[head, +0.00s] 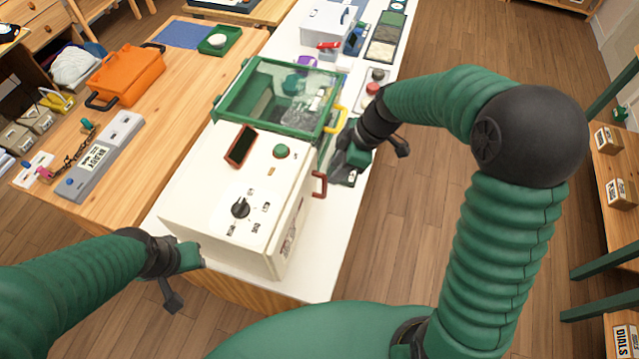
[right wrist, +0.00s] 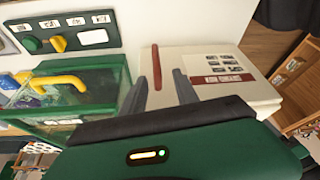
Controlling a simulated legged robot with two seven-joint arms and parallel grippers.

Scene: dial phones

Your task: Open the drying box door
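The white box (head: 230,190) with a black dial on top, which I take as the drying box, stands at the front of the white table. Its door side faces right, looks shut, and carries a red handle (head: 319,184). My right gripper (head: 341,172) is just right of the handle, apart from it in the head view. In the right wrist view, my right gripper (right wrist: 161,77) is open and the red handle (right wrist: 156,66) shows between its fingertips; I see no grip on it. My left gripper (head: 200,258) hangs at the box's front left; its fingers are not clear.
A green-framed clear box (head: 225,105) with a yellow handle (head: 342,120) stands just behind the white box. A wooden table (head: 150,130) on the left holds an orange case (head: 128,75) and a grey panel (head: 100,160).

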